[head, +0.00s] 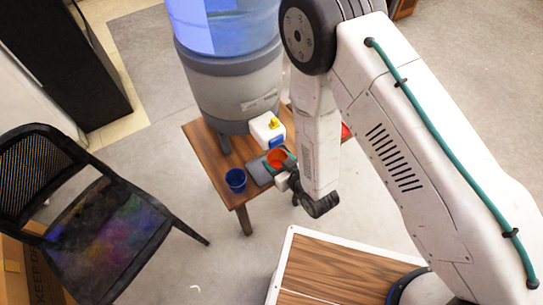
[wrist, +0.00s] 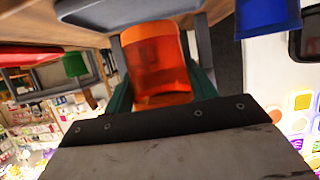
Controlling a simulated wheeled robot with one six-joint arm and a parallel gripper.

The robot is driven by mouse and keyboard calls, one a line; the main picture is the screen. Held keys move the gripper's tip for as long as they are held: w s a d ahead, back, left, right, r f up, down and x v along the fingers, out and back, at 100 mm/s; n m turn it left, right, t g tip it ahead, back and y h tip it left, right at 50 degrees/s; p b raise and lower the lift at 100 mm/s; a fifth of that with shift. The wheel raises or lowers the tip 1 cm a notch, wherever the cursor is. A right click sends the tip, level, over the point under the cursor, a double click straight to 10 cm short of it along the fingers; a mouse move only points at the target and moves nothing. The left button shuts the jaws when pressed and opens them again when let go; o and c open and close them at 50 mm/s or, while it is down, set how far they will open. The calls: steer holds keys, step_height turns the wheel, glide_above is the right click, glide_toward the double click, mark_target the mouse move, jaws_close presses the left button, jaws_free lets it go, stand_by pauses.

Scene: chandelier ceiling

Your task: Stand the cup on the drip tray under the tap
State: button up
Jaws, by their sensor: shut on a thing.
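An orange cup (head: 277,158) is at the right part of the grey drip tray (head: 257,174), below and slightly right of the tap (head: 268,130) with its yellow top and blue front. I cannot tell whether its base touches the tray. My gripper (head: 281,167) is shut on the cup, partly hidden by my arm. In the wrist view the orange cup (wrist: 155,60) sits between the two dark green fingers of my gripper (wrist: 160,92). Its lower part is hidden by my gripper body.
A dark blue cup (head: 236,180) stands left of the tray on the wooden table (head: 205,142). The grey water dispenser (head: 235,90) with its blue bottle stands behind. A red thing (head: 346,131) shows at the right. A black chair (head: 100,235) is at the left.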

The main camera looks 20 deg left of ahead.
mark_target(275, 159)
steer(key=w+a, duration=0.3)
steer(key=shift+w+f, duration=0.2)
steer(key=shift+f, duration=1.75)
steer(key=o, duration=1)
steer(key=shift+f, duration=0.15)
steer(key=shift+r, duration=0.2)
steer(key=v, duration=1.2)
